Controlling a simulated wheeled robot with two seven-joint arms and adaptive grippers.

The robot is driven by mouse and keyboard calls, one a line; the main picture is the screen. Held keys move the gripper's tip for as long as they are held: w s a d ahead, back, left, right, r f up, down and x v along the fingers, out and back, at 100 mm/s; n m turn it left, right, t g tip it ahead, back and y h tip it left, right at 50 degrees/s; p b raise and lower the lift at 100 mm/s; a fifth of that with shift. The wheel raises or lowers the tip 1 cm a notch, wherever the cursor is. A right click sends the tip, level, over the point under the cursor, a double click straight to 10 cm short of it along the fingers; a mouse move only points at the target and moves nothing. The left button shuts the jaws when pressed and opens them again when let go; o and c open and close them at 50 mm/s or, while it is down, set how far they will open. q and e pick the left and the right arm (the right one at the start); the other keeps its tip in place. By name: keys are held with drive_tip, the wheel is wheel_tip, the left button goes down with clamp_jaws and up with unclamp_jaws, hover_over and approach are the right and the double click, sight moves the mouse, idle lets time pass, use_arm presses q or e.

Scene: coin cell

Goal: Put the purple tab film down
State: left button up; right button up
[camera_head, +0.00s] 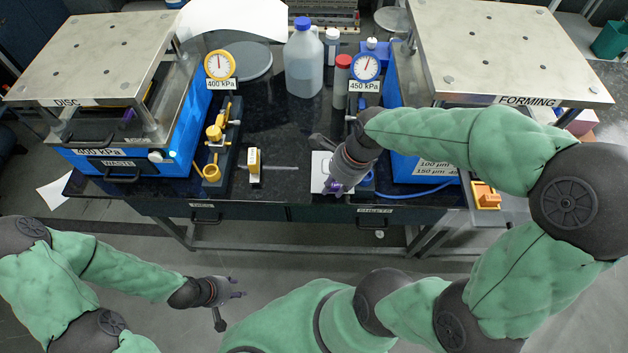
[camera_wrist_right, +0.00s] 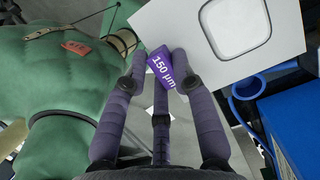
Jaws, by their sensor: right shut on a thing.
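The purple tab (camera_wrist_right: 161,68), printed "150 µm", is between the fingertips of my right gripper (camera_wrist_right: 162,62), which is shut on it. In the head view my right gripper (camera_head: 335,187) is low over the front edge of the bench, beside the blue FORMING press, and the tab is a small purple patch there. A white sheet (camera_wrist_right: 185,25) with a rounded square outline lies against the tab in the wrist view. I cannot tell whether tab and sheet are joined. My left gripper (camera_head: 232,297) is open and empty, in front of the bench.
The DISC press (camera_head: 95,62) stands left and the FORMING press (camera_head: 510,50) right. A yellow-capped block (camera_head: 254,166) and a gauge stand (camera_head: 221,130) are left of the right gripper. A bottle (camera_head: 303,65) stands behind. The bench middle (camera_head: 265,115) is largely clear.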

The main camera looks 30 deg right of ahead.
sight(322, 169)
drive_tip(key=w+f, duration=0.2)
drive_tip(key=w+f+b, duration=0.1)
drive_tip(key=w+f, duration=0.1)
drive_tip(key=w, duration=0.1)
drive_tip(key=w+a+f+b, duration=0.1)
drive_tip(key=w+f, duration=0.1)
drive_tip(key=shift+w+f, duration=0.65)
drive_tip(key=shift+f, duration=0.05)
drive_tip(key=shift+d+b+x, duration=0.15)
drive_tip(key=shift+b+x, duration=0.15)
drive_tip(key=shift+x, duration=0.45)
drive_tip(key=shift+d+b+x, duration=0.2)
drive_tip(key=shift+b+x, duration=0.1)
drive_tip(key=shift+x, duration=0.45)
drive_tip(key=shift+s+f, duration=0.15)
drive_tip(key=shift+f, duration=0.05)
drive_tip(key=o, duration=0.9)
drive_tip(key=p+v, duration=0.3)
drive_tip(key=v, duration=0.9)
drive_tip(key=shift+r, duration=0.1)
